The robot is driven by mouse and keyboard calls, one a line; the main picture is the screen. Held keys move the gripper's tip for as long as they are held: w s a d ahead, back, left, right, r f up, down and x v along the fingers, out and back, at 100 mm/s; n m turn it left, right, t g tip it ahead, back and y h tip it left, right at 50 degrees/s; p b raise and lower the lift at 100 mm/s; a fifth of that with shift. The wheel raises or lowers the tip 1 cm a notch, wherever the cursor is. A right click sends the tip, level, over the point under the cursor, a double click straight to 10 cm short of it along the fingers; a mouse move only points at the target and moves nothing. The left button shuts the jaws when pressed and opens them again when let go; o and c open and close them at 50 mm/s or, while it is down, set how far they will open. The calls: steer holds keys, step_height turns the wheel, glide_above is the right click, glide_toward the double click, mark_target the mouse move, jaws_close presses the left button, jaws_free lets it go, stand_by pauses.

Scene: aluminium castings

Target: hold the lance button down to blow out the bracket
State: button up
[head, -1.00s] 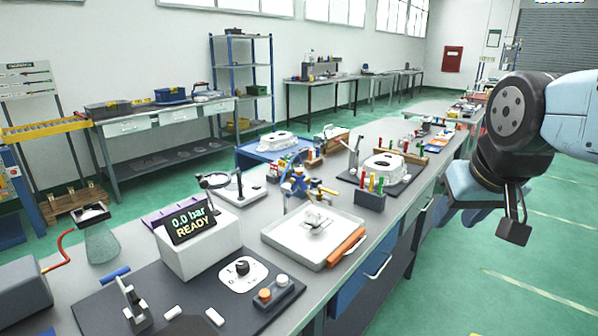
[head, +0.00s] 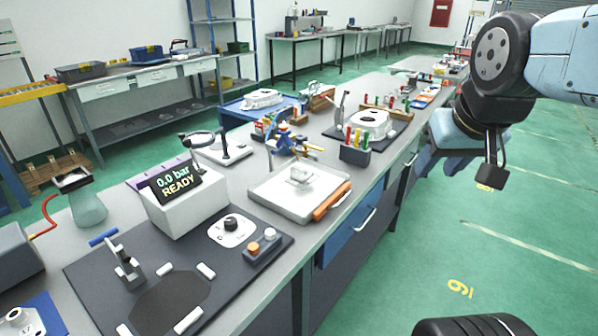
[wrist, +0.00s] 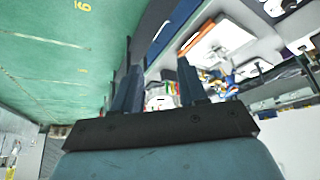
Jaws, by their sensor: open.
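A small pale casting, seemingly the bracket (head: 299,175), sits in a shallow white tray (head: 270,207). An orange bar-shaped thing (head: 332,202) lies along the tray's right edge; I cannot tell whether it is the lance. A small dark box with an orange and a white button (head: 262,246) stands in front of the tray; I cannot tell if either is the lance button. The tray also shows in the wrist view (wrist: 228,38). My gripper (wrist: 158,66) is open and empty. It hangs right of the bench, over the aisle, apart from these things.
A display reading 0.0 bar READY (head: 175,185) tops a white box left of the tray. A clamp (head: 127,268) stands on the dark mat. Behind the tray are a blue-and-yellow device (head: 285,142) and a tool block (head: 355,153). The green aisle floor is open.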

jaws_close()
stand_by(0.3)
stand_by(1.4)
